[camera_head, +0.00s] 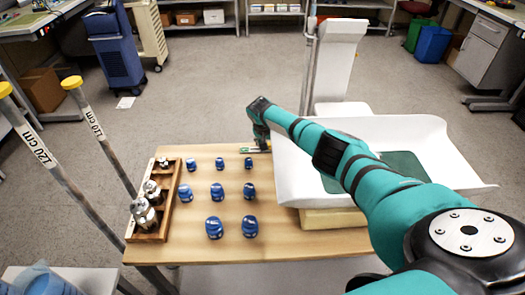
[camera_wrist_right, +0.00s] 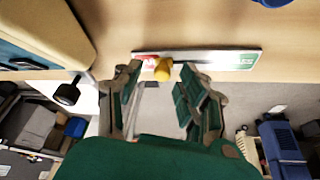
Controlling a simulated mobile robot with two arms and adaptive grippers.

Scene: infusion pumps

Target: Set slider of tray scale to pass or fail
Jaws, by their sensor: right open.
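The slider plate (camera_wrist_right: 215,58) is a flat strip at the table edge, with a red part at its left end and a green part with white lettering at its right in the wrist view. Its yellow knob (camera_wrist_right: 163,69) is beside the red part. My right gripper (camera_wrist_right: 161,70) is open, with one finger on each side of the knob; I cannot tell if either touches it. In the head view the plate (camera_head: 256,150) shows small at the far edge, partly hidden by my right gripper (camera_head: 262,143). The white tray scale (camera_head: 440,134) is right of it. My left gripper is out of view.
Several blue weights (camera_head: 217,191) stand on the wooden table (camera_head: 190,250). A wooden holder (camera_head: 167,220) with metal weights is at the left edge. Poles marked 120 cm (camera_head: 100,135) stand left of the table. A dark round knob (camera_wrist_right: 68,94) is near my gripper.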

